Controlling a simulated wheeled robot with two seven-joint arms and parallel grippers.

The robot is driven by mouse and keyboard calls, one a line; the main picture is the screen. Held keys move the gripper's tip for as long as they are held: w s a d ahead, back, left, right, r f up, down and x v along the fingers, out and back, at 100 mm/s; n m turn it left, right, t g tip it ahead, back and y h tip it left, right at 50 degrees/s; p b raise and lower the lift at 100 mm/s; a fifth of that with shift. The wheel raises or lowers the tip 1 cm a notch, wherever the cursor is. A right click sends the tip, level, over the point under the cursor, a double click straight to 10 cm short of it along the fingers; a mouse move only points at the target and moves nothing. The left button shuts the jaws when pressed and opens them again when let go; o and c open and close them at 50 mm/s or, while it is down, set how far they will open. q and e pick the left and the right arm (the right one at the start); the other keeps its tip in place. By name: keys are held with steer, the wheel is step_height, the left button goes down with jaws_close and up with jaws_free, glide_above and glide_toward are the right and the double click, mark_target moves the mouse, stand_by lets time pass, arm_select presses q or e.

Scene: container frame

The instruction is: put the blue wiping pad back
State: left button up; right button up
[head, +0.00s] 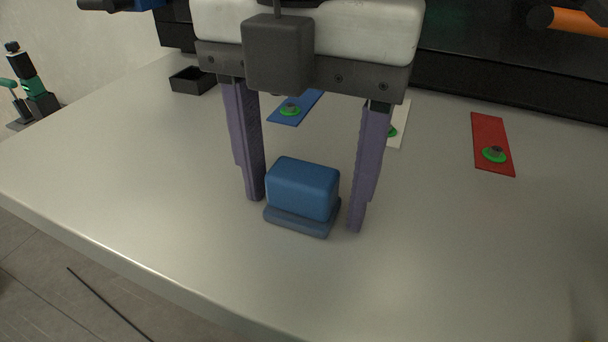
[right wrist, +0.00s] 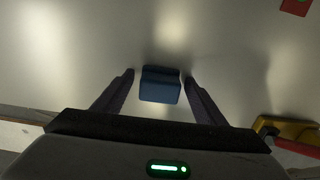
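The blue wiping pad (head: 302,188) sits on the pale table, a rounded block on a wider, darker blue base. In the right wrist view the pad (right wrist: 160,88) lies between the fingertips. My right gripper (head: 305,213) points down over it, with one purple finger on each side. The fingers are open, and a small gap shows between each finger and the pad. In the right wrist view the gripper (right wrist: 159,77) also stands open around the pad. My left gripper is not in view.
Behind the gripper lie a blue strip (head: 297,106), a white strip (head: 402,125) and a red strip (head: 490,135), with green discs on them. A small black tray (head: 193,80) stands at the back left. The table (head: 130,190) is clear around the pad.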

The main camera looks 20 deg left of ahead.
mark_target(304, 170)
steer(key=shift+r, duration=0.5)
step_height(304, 170, up, 11)
steer(key=p, duration=0.2)
steer(key=shift+r, duration=0.2)
